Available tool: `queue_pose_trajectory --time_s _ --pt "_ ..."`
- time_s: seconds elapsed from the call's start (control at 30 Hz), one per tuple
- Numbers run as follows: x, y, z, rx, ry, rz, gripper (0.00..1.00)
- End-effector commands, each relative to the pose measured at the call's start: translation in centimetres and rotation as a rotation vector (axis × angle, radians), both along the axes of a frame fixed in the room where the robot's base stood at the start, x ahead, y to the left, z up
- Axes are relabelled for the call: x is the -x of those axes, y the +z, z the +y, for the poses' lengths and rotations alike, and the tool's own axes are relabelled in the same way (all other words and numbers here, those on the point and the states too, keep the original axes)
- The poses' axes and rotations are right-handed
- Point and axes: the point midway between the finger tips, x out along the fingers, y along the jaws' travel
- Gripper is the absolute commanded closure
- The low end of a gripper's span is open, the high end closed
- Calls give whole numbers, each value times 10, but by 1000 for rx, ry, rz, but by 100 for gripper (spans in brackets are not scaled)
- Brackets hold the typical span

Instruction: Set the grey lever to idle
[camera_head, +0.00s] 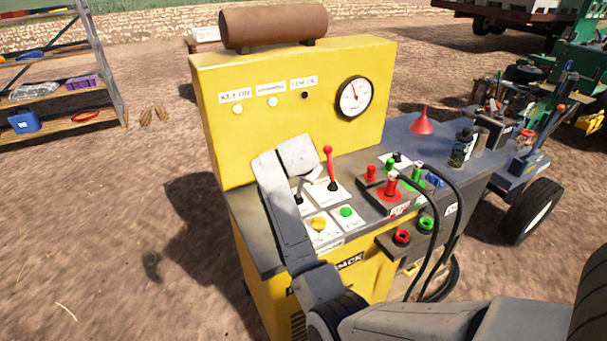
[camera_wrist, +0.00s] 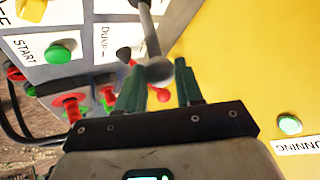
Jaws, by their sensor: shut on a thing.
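The grey lever (camera_wrist: 158,70) shows in the wrist view as a grey rod ending in a round knob. The knob is between the two dark green fingers of my gripper (camera_wrist: 160,82), which is shut on it. In the head view, the grey hand (camera_head: 297,155) is over the left part of the yellow machine's (camera_head: 290,75) control panel. Part of the grey lever's tilted rod (camera_head: 309,181) shows just right of my arm. The fingers are hard to make out there. The position marks beside the lever are not readable in the head view.
A red lever (camera_head: 330,168) stands close right of the grey one. A yellow button (camera_head: 319,224) and a green button (camera_head: 346,211) are in front of it. Red and green plugs, black cables (camera_head: 440,225) and a red funnel (camera_head: 422,122) are to the right.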

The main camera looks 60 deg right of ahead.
Motion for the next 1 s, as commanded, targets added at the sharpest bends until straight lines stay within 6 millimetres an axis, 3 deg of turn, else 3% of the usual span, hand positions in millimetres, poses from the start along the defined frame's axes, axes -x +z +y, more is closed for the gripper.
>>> queue_pose_trajectory --time_s 0.57,0.6,0.83,1.0 --pt "5 -6 2 -9 -3 13 100" --pt "6 -7 2 -9 -4 14 63" --pt "5 -6 1 -7 -3 10 41" --pt "4 -4 1 -5 -2 8 40"
